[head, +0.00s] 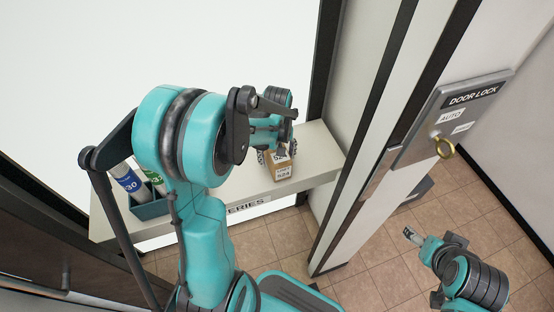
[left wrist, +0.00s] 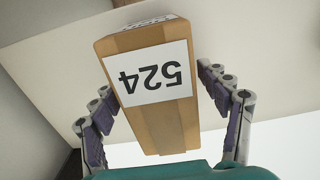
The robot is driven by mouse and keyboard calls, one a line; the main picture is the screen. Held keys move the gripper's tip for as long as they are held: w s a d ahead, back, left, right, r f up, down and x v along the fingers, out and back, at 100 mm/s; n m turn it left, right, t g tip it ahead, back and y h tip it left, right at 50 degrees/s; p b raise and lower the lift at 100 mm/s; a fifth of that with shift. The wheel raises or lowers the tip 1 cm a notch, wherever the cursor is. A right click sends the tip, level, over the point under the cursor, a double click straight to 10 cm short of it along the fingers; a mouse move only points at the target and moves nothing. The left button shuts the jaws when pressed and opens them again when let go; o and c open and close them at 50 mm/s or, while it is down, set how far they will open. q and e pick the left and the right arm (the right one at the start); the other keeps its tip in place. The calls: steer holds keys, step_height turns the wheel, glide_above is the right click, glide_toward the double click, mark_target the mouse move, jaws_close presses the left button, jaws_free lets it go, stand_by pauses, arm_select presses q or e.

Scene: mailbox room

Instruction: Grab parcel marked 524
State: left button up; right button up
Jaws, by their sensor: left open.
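The parcel marked 524 (head: 282,172) is a small brown box with white labels, standing on the shelf in the head view. In the left wrist view the parcel (left wrist: 172,120) fills the middle, its 524 label upside down. My left gripper (left wrist: 165,112) is open, with one finger on each side of the parcel and gaps showing between the pads and the box. In the head view my left gripper (head: 276,147) is at the parcel, partly hiding its top. My right gripper (head: 412,236) hangs low at the right over the floor; its fingers are too small to read.
The pale shelf (head: 232,190) has a label ending in "ERIES" on its front edge. A dark teal bin (head: 150,207) with a blue tube (head: 130,184) and a green tube stands at its left. A post and a door lock panel (head: 440,118) with a brass key ring stand at the right.

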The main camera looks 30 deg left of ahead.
arm_select(q)
steer(key=shift+r, duration=0.1)
jaws_close()
steer(key=shift+r, duration=0.1)
